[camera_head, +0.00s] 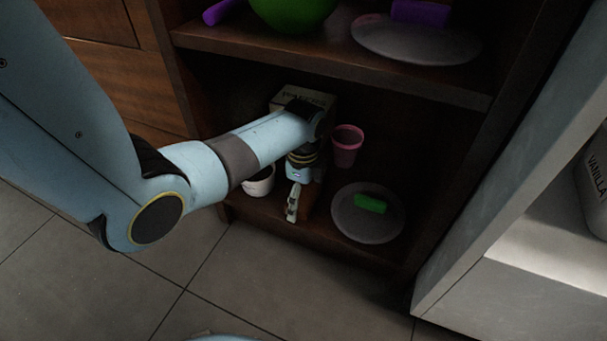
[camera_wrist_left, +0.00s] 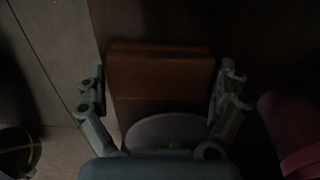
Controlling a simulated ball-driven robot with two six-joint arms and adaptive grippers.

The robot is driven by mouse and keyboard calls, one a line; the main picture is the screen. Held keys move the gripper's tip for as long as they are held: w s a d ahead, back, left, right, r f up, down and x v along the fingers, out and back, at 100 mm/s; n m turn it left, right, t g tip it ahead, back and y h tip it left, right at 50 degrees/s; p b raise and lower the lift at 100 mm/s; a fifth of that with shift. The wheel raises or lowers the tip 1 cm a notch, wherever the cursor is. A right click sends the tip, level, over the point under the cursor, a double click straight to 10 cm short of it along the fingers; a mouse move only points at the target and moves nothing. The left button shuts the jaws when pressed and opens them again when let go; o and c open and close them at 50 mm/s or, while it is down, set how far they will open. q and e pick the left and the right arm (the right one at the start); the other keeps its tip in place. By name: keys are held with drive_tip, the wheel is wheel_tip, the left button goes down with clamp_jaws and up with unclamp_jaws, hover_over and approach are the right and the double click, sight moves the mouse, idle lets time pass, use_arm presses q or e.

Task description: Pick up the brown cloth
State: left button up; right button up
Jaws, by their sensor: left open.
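The brown cloth (camera_wrist_left: 160,72) shows in the left wrist view as a folded, orange-brown block. It lies between and just ahead of the two fingers of my left gripper (camera_wrist_left: 160,92), which is open. A gap shows between each finger and the cloth. In the head view my left gripper (camera_head: 296,200) points down at the lower shelf, and it mostly hides the cloth. My right gripper is in neither view.
On the lower shelf, a grey plate (camera_head: 349,226) with a green item (camera_head: 370,203) and a pink cup (camera_head: 347,146) stand to the right. A white bowl (camera_head: 260,184) is left, and a box (camera_head: 318,97) behind. The upper shelf (camera_head: 330,63) is overhead.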

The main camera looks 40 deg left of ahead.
use_arm(q)
drive_tip(key=shift+c, duration=0.4)
drive_tip(key=c, duration=0.8)
